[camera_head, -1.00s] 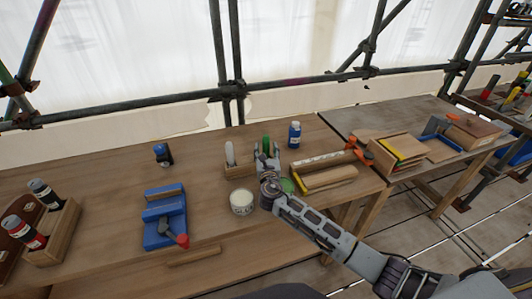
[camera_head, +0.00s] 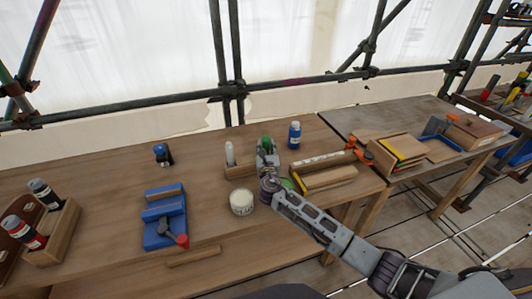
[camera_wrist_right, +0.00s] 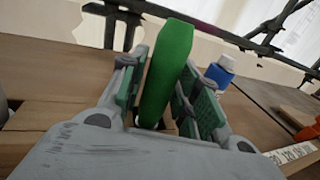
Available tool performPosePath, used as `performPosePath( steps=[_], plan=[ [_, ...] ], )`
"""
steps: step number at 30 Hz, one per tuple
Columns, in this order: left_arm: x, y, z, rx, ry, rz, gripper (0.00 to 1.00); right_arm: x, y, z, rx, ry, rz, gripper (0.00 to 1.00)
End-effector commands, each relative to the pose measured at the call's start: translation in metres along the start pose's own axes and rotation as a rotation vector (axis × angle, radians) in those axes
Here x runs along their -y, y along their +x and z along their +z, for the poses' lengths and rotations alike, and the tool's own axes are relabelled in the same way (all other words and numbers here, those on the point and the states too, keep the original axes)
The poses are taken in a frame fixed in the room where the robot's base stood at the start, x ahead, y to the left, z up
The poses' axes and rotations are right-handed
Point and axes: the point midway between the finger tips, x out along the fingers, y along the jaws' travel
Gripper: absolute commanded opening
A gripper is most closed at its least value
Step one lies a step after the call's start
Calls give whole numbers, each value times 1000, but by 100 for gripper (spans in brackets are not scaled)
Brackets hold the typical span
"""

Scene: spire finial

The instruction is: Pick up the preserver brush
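The preserver brush, taken to be the green-handled piece (camera_head: 266,140), stands upright at the wooden holder (camera_head: 238,171) on the bench. Its lower part is hidden by my right gripper (camera_head: 267,153). In the right wrist view the green handle (camera_wrist_right: 167,72) stands between the two fingers (camera_wrist_right: 160,95), slightly tilted. The pads lie close on both sides, with a narrow gap showing on the right, so the gripper looks open around it. My left gripper is not in view.
A white-topped piece (camera_head: 229,153) stands left of the gripper. A blue clamp-like tool (camera_head: 165,218) lies left.

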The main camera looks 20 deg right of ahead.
Motion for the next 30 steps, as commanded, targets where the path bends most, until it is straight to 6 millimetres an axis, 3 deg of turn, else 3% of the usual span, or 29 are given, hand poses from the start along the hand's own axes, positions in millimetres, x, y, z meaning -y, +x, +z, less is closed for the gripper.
performPosePath(
  steps=[1, 6, 19, 30],
  plan=[
    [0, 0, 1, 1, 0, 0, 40, 0, 0, 0, 0, 0, 0, 21],
    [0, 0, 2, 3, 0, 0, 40, 0, 0, 0, 0, 0, 0, 1],
    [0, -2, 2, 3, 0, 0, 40, 0, 0, 9, 1, 1, 0, 0],
    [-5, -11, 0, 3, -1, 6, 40, 0, 0, 57, 3, 1, 1, 0]
  ],
)
